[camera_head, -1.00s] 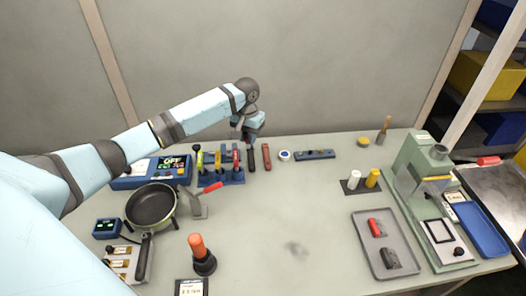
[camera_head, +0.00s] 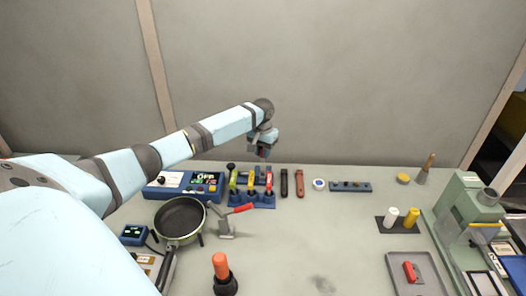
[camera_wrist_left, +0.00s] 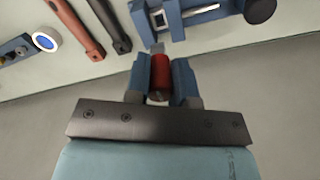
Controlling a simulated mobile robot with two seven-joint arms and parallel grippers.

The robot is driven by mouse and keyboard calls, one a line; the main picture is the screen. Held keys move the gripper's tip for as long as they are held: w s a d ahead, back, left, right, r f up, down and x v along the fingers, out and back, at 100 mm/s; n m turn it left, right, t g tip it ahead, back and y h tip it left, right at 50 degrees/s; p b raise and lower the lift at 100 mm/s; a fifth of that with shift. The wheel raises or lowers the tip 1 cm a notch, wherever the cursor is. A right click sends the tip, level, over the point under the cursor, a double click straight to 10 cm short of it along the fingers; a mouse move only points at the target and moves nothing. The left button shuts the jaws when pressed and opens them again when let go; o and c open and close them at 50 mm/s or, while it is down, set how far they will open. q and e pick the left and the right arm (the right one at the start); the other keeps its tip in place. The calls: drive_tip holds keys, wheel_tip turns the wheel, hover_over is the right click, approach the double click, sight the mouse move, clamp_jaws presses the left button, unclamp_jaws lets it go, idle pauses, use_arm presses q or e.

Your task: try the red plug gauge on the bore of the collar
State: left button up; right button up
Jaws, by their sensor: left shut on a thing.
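My left gripper (camera_head: 263,150) is above the back of the table, over the blue stand with coloured handles. In the left wrist view my left gripper (camera_wrist_left: 158,85) is shut on the red plug gauge (camera_wrist_left: 159,72), a short red cylinder with a grey tip pointing away from the wrist. In the head view the gauge is mostly hidden by the fingers. The blue stand (camera_head: 250,200) holds green, yellow and red upright handles. I cannot pick out the collar with certainty. My right gripper is not in view.
A black bar (camera_head: 284,183), a red bar (camera_head: 299,183), a white ring with blue centre (camera_head: 319,184) and a blue strip (camera_head: 350,187) lie right of the stand. A pan (camera_head: 180,219) and blue control box (camera_head: 183,187) are left. The table's middle is mostly clear.

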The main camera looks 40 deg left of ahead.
sight(263, 161)
use_arm(q)
drive_tip(key=shift+r+p, duration=0.1)
drive_tip(key=shift+p, duration=0.4)
drive_tip(key=shift+f, duration=1.85)
drive_tip(key=shift+f+p, duration=0.2)
drive_tip(key=shift+p, duration=0.2)
drive_tip(key=shift+f, duration=0.2)
drive_tip(key=shift+f, duration=0.7)
drive_tip(key=shift+f+b, duration=0.4)
drive_tip(key=shift+f, duration=0.25)
idle(0.6)
